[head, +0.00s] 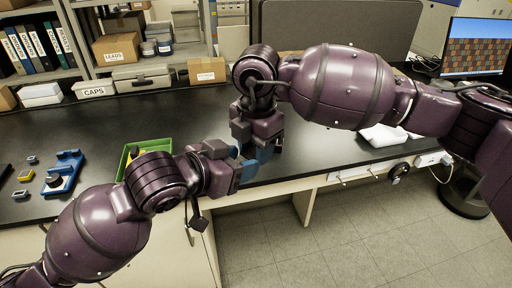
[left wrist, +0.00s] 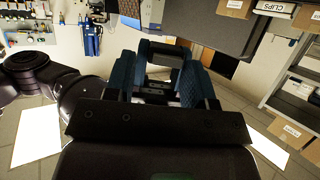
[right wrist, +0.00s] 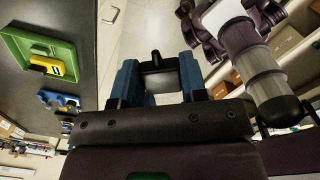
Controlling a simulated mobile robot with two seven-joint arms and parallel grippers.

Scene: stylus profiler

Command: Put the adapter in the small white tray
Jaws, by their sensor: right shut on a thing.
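The adapter is a small dark block with a stub on top and a pale face; it shows in the right wrist view (right wrist: 158,78). My right gripper (head: 262,154) points down over the bench's front edge and is shut on it. My left gripper (head: 246,162) comes in from the left, right beside the right fingers. Its fingers (left wrist: 161,82) stand apart around a dark part; I cannot tell whether they touch it. In the head view the adapter is hidden by the grippers. The small white tray (head: 383,135) lies on the bench at right, partly behind my right arm.
A green tray (head: 128,158) with a yellow thing is left of my grippers, partly behind my left arm. A blue fixture (head: 66,170) and small parts lie farther left. Boxes and shelves line the back. The dark bench (head: 100,122) is clear in the middle.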

